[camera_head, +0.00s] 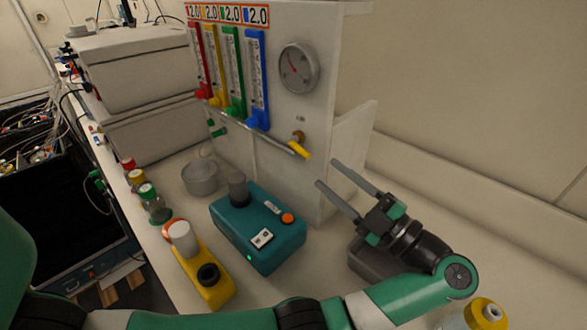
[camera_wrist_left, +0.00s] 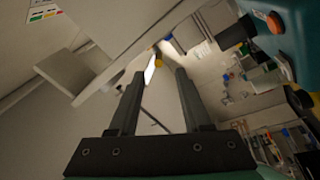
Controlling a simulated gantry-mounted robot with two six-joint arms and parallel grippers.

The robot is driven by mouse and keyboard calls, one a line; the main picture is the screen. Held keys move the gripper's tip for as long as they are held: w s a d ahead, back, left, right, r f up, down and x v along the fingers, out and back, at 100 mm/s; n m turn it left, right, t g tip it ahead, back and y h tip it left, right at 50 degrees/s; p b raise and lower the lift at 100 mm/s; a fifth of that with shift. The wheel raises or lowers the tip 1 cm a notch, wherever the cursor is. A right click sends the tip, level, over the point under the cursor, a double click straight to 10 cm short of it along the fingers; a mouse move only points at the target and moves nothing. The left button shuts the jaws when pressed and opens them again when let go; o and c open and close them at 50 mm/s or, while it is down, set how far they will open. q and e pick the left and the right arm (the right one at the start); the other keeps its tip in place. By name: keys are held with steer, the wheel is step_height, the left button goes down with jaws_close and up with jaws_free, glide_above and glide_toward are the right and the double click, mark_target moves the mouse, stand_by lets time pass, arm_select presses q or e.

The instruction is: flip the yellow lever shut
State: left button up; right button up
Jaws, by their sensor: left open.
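The yellow lever (camera_head: 301,151) sits on a brass valve low on the front of the white gauge panel (camera_head: 262,160), at the right end of a thin metal pipe. It slants down to the right in the head view. My left gripper (camera_head: 326,172) is open and empty, with its two long grey fingers spread apart. Its fingertips are to the right of the lever and a little lower in the picture, apart from it. In the left wrist view the open fingers (camera_wrist_left: 159,75) point toward a small bright yellowish piece, too unclear to name surely. My right gripper is not in view.
The panel carries coloured flow tubes (camera_head: 233,72) and a round gauge (camera_head: 299,69). A teal stirrer box (camera_head: 252,245), a yellow device (camera_head: 208,280), a metal pot (camera_head: 201,178) and several small bottles stand on the bench left of my gripper. A grey tray (camera_head: 372,264) lies below it.

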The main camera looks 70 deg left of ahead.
mark_target(293, 143)
arm_select(q)
steer(key=p+x, duration=0.3)
steer(key=r+p+x, duration=0.1)
steer(key=p+x, duration=0.2)
steer(key=p, duration=0.1)
steer(key=shift+s+a+r, duration=0.1)
steer(key=shift+a+r, duration=0.05)
steer(key=shift+r, duration=0.05)
steer(key=x, duration=0.1)
steer(key=p+x, duration=0.1)
steer(key=x, duration=0.2)
steer(key=shift+a+f+p, duration=0.2)
steer(key=shift+f+p, duration=0.05)
steer(key=shift+p, duration=0.15)
steer(key=shift+s+a, duration=0.2)
steer(key=shift+a, duration=0.15)
steer(key=shift+f, duration=0.1)
jaws_close()
